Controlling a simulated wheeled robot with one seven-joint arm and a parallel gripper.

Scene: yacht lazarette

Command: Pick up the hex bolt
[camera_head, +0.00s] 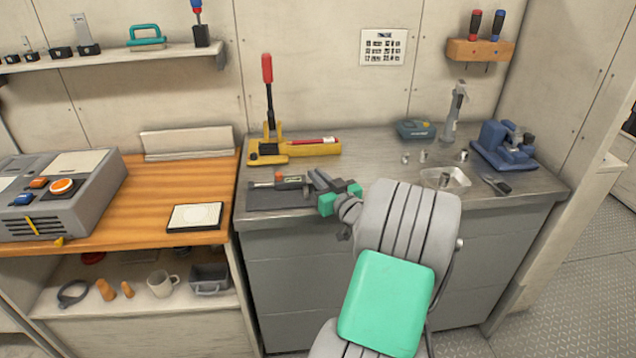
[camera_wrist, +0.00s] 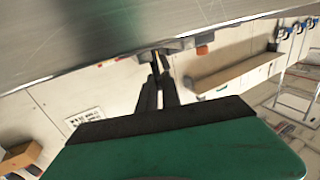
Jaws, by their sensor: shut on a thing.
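My gripper (camera_head: 314,178) is at the front of the grey metal bench, just right of the dark mat, with its fingers pointing back and left. In the wrist view, the two dark fingers (camera_wrist: 154,72) are close together. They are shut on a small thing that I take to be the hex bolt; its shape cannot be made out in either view. Several small metal pieces stand on the bench, among them one (camera_head: 405,158) left of the shallow tray (camera_head: 458,186). Another metal piece (camera_head: 445,179) is in the tray.
A dark mat (camera_head: 262,203) with a tool lies left of my gripper. A yellow device (camera_head: 318,149) with an upright red-handled lever is behind it. A blue vise (camera_head: 505,150) stands at the right. Bare bench lies between the yellow device and the small metal pieces.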

